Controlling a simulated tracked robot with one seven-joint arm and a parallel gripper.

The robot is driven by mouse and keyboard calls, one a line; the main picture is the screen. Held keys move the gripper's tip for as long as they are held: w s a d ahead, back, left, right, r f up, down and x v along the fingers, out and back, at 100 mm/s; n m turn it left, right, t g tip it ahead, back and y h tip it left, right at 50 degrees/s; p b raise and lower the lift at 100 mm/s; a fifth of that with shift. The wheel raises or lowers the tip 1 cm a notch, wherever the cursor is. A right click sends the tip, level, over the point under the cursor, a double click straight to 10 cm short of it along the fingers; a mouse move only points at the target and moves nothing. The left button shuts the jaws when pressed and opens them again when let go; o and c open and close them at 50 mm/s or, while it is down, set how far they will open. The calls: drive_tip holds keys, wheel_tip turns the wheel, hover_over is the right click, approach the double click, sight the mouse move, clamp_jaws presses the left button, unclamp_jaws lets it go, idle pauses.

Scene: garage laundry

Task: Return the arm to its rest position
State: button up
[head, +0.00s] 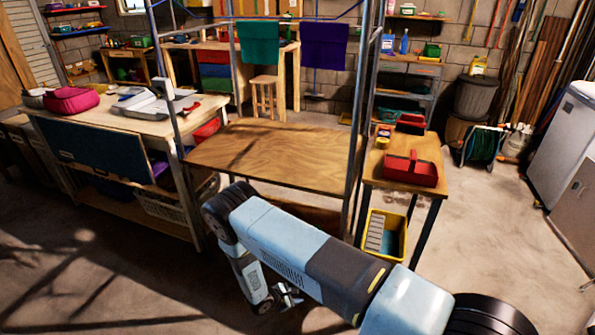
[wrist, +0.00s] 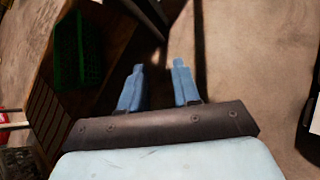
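My arm reaches from the lower right of the head view toward the middle and bends down at its elbow. My gripper (head: 288,298) hangs low at the end of it, in front of the wooden shelf board (head: 270,155) of a metal frame. In the wrist view the two blue fingers of my gripper (wrist: 159,67) stand apart with nothing between them, so it is open and empty. Bare concrete floor and dark shadow show beyond the fingertips.
A workbench (head: 125,122) stands at left. A small table (head: 378,172) with a red tool caddy (head: 411,168) stands at right, with a yellow bin (head: 384,235) below. The wrist view shows a dark green thing (wrist: 78,50). Floor (head: 490,240) is clear at right.

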drive_tip(key=w+d+r+m+g, duration=0.1)
drive_tip(key=w+r+m, duration=0.3)
drive_tip(key=r, duration=0.9)
drive_tip(key=w+d+r+m+g, duration=0.15)
drive_tip(key=w+r, duration=0.35)
drive_tip(key=r, duration=0.9)
drive_tip(key=d+r+m+g+y, duration=0.1)
drive_tip(key=d+r+m, duration=0.25)
drive_tip(key=r, duration=0.75)
drive_tip(key=d+r+m+y, duration=0.1)
drive_tip(key=d+r+m, duration=0.25)
drive_tip(key=r, duration=0.75)
drive_tip(key=s+d+r+m+y, duration=0.1)
drive_tip(key=s+d+r+m, duration=0.1)
drive_tip(key=s+d+r, duration=0.6)
drive_tip(key=s+d+r+m+y, duration=0.25)
drive_tip(key=s+r, duration=0.25)
drive_tip(key=r, duration=0.7)
drive_tip(key=s+d+r+m+t+y, duration=0.1)
drive_tip(key=s+r, duration=0.3)
drive_tip(key=s, duration=0.5)
drive_tip(key=s+d+r+m+t+y, duration=0.1)
drive_tip(key=s+r, duration=0.4)
drive_tip(key=s, duration=0.5)
drive_tip(key=shift+s+d+r+m+t, duration=0.15)
drive_tip(key=shift+s+d+m+t, duration=0.15)
drive_tip(key=shift+d+m+t, duration=0.6)
drive_tip(key=shift+d+g, duration=0.25)
drive_tip(key=shift+d, duration=0.05)
